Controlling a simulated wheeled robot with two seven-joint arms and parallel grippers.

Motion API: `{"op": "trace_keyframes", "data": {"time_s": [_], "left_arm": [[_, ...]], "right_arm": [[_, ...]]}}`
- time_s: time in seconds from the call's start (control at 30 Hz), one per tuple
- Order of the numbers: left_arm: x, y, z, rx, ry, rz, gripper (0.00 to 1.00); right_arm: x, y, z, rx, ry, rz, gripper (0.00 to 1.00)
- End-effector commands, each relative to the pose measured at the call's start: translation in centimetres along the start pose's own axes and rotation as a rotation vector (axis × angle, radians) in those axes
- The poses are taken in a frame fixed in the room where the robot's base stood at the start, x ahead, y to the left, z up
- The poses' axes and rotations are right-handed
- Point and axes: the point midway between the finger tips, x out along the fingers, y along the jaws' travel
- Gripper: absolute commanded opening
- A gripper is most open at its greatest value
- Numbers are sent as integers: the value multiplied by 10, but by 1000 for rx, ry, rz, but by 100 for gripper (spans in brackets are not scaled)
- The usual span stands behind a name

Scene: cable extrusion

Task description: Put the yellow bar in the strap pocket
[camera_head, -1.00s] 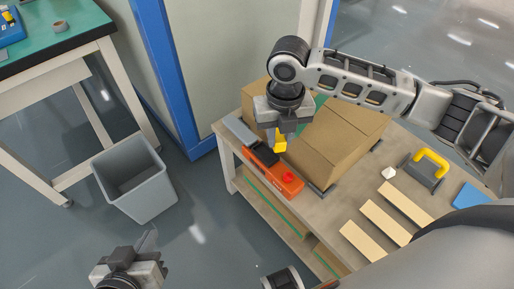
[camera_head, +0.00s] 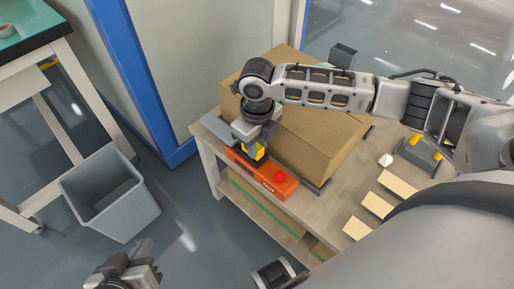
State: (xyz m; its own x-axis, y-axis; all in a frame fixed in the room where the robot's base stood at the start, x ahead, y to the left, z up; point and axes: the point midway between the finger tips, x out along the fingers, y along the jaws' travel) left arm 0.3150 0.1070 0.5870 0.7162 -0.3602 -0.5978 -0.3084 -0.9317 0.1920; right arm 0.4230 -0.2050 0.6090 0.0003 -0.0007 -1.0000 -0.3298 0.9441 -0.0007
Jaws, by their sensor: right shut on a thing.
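The yellow bar (camera_head: 252,152) is between the fingers of my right gripper (camera_head: 252,153), which is shut on it. The gripper points down over the left end of an orange case (camera_head: 268,179) with a red knob, on the bench's near edge. Dark parts show under and beside the fingers, so I cannot tell whether the bar touches anything there. No strap pocket can be made out for certain; the gripper covers that area. My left gripper (camera_head: 142,258) is low at the bottom left, away from the bench, with no object visible in it; its jaw opening is unclear.
A large cardboard box (camera_head: 318,140) stands right behind the orange case. Pale wooden strips (camera_head: 376,205), a small white piece (camera_head: 386,160) and a grey tool with yellow parts (camera_head: 420,152) lie to the right. A grey bin (camera_head: 110,196) stands on the floor at left.

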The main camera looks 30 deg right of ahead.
Motion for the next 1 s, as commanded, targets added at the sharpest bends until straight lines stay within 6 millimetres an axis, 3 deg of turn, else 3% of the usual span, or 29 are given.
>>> {"op": "trace_keyframes", "data": {"time_s": [0.07, 0.43, 0.47, 0.5, 0.53, 0.83, 1.0], "left_arm": [[5, 0, 6, 0, -10, 4, 0], [5, 0, 6, 0, -15, 5, 0], [5, 0, 6, 0, -15, 5, 0], [5, 0, 6, 0, -14, 5, 0], [5, 0, 6, 0, -14, 5, 0], [4, 0, 5, 0, -12, 5, 0], [-1, 1, -4, 4, -1, 0, 0]], "right_arm": [[11, 0, 0, 0, -1, 0, 2], [14, 0, 0, 0, -1, 0, 2], [14, 0, 0, 0, -1, 0, 33], [13, 0, 0, 0, -1, 0, 44], [13, 0, 0, 0, -1, 0, 46], [11, 0, 0, 0, -3, 0, 46], [-12, 0, 1, 0, -5, 0, 46]]}}
